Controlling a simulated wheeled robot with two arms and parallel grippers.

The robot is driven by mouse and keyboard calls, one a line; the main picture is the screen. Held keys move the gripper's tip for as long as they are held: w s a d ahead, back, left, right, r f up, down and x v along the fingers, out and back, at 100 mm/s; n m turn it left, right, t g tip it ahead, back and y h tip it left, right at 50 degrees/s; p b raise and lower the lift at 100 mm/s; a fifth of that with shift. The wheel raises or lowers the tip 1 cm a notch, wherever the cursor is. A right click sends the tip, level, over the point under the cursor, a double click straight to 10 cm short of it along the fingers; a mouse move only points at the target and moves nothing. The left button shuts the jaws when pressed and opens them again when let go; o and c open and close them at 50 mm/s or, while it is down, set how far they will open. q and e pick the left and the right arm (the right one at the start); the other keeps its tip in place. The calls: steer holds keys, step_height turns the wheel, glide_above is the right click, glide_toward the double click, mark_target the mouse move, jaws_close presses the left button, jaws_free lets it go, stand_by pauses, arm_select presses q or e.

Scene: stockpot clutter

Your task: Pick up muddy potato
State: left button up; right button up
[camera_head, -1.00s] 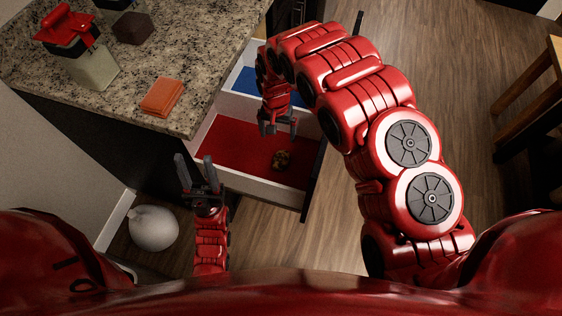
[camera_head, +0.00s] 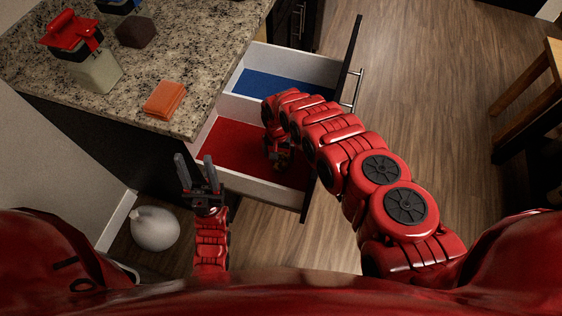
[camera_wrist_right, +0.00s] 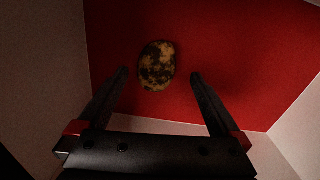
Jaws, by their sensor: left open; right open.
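The muddy potato (camera_wrist_right: 157,65) is tan with dark patches and lies on the red floor of a drawer, near a pale wall. In the head view it is mostly hidden by my right gripper (camera_head: 279,158), which reaches down into the drawer. In the right wrist view, the fingers of my right gripper (camera_wrist_right: 160,80) are open, one on each side of the potato's near end, apart from it. My left gripper (camera_head: 197,172) is open and empty, pointing up outside the drawer's left front corner.
The open drawer (camera_head: 262,190) has a red section and a blue-floored section (camera_head: 270,88) behind it. The granite counter (camera_head: 190,60) holds orange sponges (camera_head: 165,98), a red-topped container (camera_head: 92,70) and a dark block (camera_head: 134,31). A pale sack (camera_head: 154,228) sits on the floor.

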mark_target(281, 159)
steer(key=shift+w+d+f, duration=0.15)
steer(key=shift+d+f, duration=0.05)
steer(key=shift+f, duration=0.7)
steer(key=shift+d+f+b, duration=0.15)
steer(key=shift+f+b, duration=0.45)
steer(key=shift+f, duration=0.05)
steer(key=shift+w+f+b, duration=0.1)
steer(key=shift+f+b, duration=0.8)
steer(key=shift+f, duration=0.05)
steer(key=shift+r, duration=0.1)
steer(key=shift+c, duration=0.7)
steer(key=c, duration=1.4)
steer(key=shift+r, duration=0.1)
